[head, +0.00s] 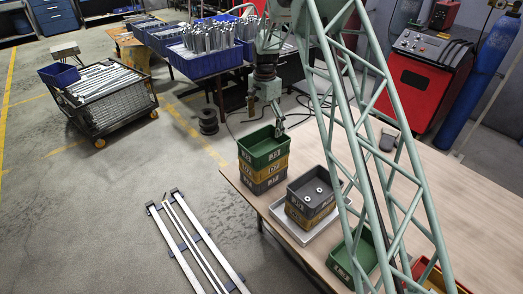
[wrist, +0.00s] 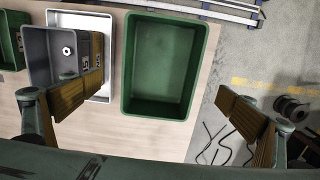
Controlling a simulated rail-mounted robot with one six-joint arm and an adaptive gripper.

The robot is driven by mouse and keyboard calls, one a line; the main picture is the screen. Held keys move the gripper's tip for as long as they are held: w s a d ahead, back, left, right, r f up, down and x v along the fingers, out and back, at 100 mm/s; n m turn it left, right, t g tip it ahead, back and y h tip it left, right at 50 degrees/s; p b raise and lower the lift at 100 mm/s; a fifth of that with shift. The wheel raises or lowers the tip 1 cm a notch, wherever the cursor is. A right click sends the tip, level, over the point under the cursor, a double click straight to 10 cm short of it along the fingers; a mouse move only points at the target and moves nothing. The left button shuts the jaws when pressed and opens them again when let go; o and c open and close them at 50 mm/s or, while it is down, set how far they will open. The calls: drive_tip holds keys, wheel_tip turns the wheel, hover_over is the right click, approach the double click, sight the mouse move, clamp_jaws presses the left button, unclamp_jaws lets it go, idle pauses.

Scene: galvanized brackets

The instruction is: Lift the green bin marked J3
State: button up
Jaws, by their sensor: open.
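A green bin (head: 263,157) sits on top of a stack at the table's left edge, over a yellow bin (head: 264,170) and a dark grey bin. Its white label looks like J3 but is small. My gripper (head: 279,131) is just above this bin, pointing down. In the wrist view the empty green bin (wrist: 162,68) lies between my open, widely spread fingers (wrist: 163,105), which are apart from its walls. A second green bin (head: 345,262) stands nearer on the table; its label is not clear. It also shows at the wrist view's left edge (wrist: 10,40).
A red bin (head: 420,268) is at the front. Bare tabletop (head: 460,190) lies to the right.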

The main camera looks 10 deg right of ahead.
drive_tip(key=shift+f, duration=0.15)
approach(264, 148)
drive_tip(key=s, duration=0.3)
drive_tip(key=shift+s+a+p, duration=0.35)
drive_tip(key=shift+f, duration=1)
drive_tip(key=shift+f, duration=0.1)
drive_tip(key=shift+w+f+p, duration=0.15)
drive_tip(key=shift+f+p, duration=0.6)
drive_tip(key=shift+f, duration=1.7)
drive_tip(key=c, duration=0.8)
